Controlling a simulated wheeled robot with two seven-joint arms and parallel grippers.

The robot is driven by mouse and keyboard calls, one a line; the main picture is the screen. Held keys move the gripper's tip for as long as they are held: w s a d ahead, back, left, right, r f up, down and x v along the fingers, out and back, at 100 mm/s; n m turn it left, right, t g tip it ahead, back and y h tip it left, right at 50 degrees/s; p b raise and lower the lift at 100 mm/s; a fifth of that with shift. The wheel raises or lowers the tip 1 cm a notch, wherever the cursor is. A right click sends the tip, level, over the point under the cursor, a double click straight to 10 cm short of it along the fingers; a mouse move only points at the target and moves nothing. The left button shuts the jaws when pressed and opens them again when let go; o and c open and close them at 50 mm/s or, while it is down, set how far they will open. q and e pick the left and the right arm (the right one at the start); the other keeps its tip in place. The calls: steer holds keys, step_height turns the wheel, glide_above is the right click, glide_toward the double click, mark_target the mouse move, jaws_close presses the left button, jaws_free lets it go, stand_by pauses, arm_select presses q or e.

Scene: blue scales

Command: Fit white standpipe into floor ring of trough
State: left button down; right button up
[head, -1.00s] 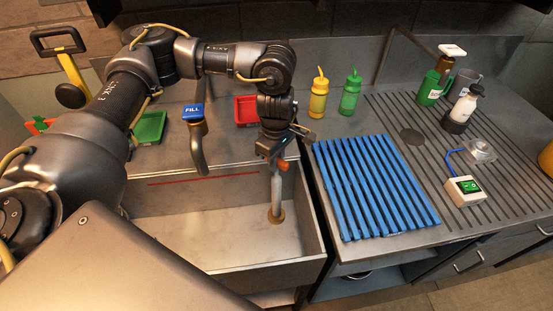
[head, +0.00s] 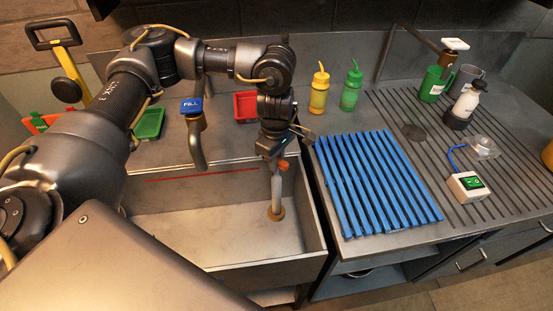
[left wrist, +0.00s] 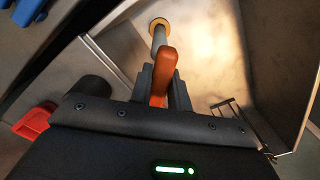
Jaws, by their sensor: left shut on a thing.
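The white standpipe (head: 276,190) stands about upright in the trough (head: 200,228), with an orange handle at its top. Its lower end meets the brass-coloured floor ring (head: 276,213); I cannot tell how deep it sits. My left gripper (head: 275,163) is above the trough, shut on the standpipe's orange handle. In the left wrist view, the orange handle (left wrist: 165,68) is between the fingers (left wrist: 163,92), and the pipe (left wrist: 158,38) runs to the ring (left wrist: 158,23). The gripper hides the pipe's top in the head view. My right gripper is not in view.
The fill spout (head: 197,140) with its blue tag stands left of my gripper at the trough's back. A blue slatted mat (head: 375,185) lies to the right. Red (head: 245,106) and green (head: 150,124) trays and yellow (head: 319,95) and green (head: 352,90) bottles stand behind.

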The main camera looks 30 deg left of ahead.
arm_select(q)
steer(key=shift+f, duration=0.3)
steer(key=c, duration=1.3)
jaws_free()
steer(key=shift+o, duration=0.2)
step_height(320, 180, up, 11)
steer(key=shift+f+b, duration=0.1)
steer(key=shift+b, duration=0.5)
